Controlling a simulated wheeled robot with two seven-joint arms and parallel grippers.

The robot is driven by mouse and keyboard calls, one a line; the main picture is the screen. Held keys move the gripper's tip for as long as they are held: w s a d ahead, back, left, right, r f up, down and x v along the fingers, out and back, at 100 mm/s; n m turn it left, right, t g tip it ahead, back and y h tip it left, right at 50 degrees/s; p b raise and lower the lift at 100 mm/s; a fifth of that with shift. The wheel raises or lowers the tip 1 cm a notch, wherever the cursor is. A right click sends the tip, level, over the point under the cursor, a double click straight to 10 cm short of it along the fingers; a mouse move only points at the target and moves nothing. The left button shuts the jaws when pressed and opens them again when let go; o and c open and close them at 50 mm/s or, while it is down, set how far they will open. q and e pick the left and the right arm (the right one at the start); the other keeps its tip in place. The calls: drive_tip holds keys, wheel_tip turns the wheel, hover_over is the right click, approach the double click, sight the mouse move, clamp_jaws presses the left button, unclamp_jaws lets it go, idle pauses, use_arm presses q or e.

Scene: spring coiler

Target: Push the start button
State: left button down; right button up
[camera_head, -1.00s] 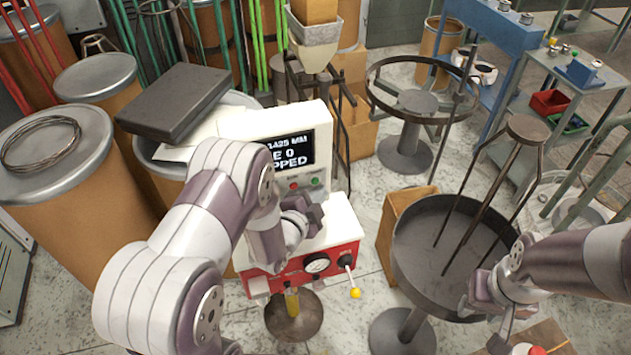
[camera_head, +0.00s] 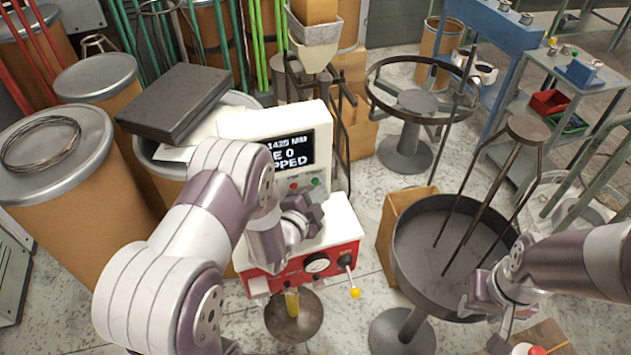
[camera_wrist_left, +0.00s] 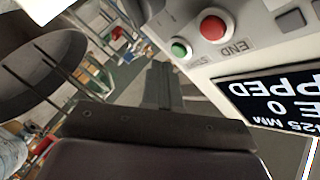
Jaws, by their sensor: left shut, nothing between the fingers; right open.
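The green start button (camera_head: 315,181) is on the lower front of the white control box (camera_head: 262,125), right of a red button (camera_head: 293,186). In the left wrist view the green button (camera_wrist_left: 179,48) sits beside the red button (camera_wrist_left: 213,27) marked END. My left gripper (camera_head: 314,212) is shut and empty, just below the buttons in the head view. In the left wrist view the shut fingers (camera_wrist_left: 162,85) point up the picture, below the green button and apart from it. My right gripper (camera_head: 504,332) is open, low at the right by the dark round pan.
The display (camera_head: 290,152) reads "0" and part of a word ending "PPED". A red panel (camera_head: 300,268) with a gauge and yellow-knobbed lever is below the box. The dark round pan (camera_head: 408,262) stands to the right. Cardboard drums (camera_head: 60,215) crowd the left.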

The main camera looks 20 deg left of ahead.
use_arm(q)
drive_tip(key=shift+w, duration=0.15)
drive_tip(key=shift+w+a, duration=0.2)
drive_tip(key=shift+w, duration=0.05)
